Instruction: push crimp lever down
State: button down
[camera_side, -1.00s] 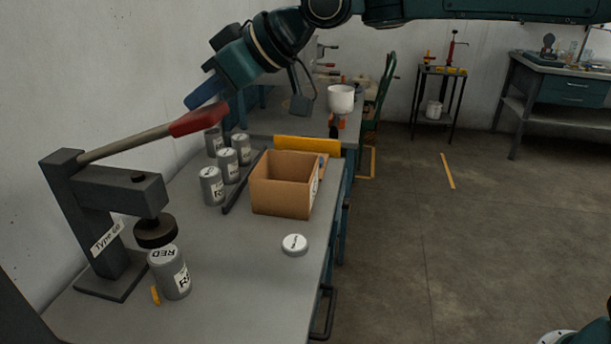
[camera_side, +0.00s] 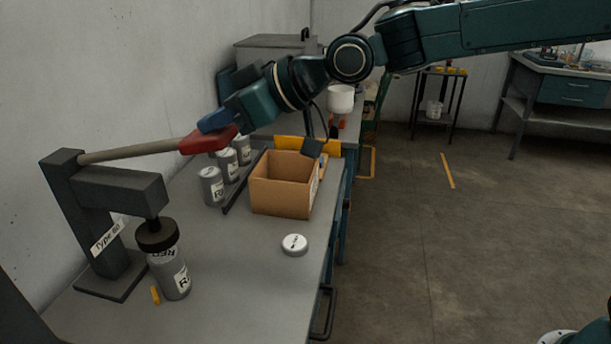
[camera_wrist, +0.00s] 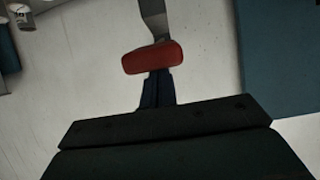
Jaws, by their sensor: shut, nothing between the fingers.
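The crimp lever has a pale shaft and a red handle (camera_side: 208,140); it slopes slightly up to the right from the dark press (camera_side: 110,190). My gripper (camera_side: 212,124) is shut and empty, its blue fingers against the top of the red handle. In the wrist view the red handle (camera_wrist: 152,57) lies across the blue fingertips (camera_wrist: 157,85). The dark round press head (camera_side: 156,236) sits on the top of a grey can (camera_side: 172,272) labelled RED, which stands upright under it. The can's top is hidden by the head.
An open cardboard box (camera_side: 283,184) stands right of several grey cans (camera_side: 212,186) behind a dark rail. A small yellow piece (camera_side: 155,295) is beside the can. The front of the bench is mostly clear.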

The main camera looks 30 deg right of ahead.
notch_tip(320, 180, down, 14)
jog(key=s+d, duration=0.1)
jog(key=shift+s+t+y, duration=0.15)
jog(key=shift+t+y, duration=0.15)
dwell(0.3)
jog(key=shift+d+f, duration=0.1)
dwell(0.3)
notch_tip(320, 180, up, 6)
jog(key=s+d, duration=0.7)
jog(key=shift+d+r, duration=0.2)
jog(key=shift+r, duration=0.25)
jog(key=shift+s+d, duration=0.1)
jog(key=shift+s, duration=0.05)
dwell(0.6)
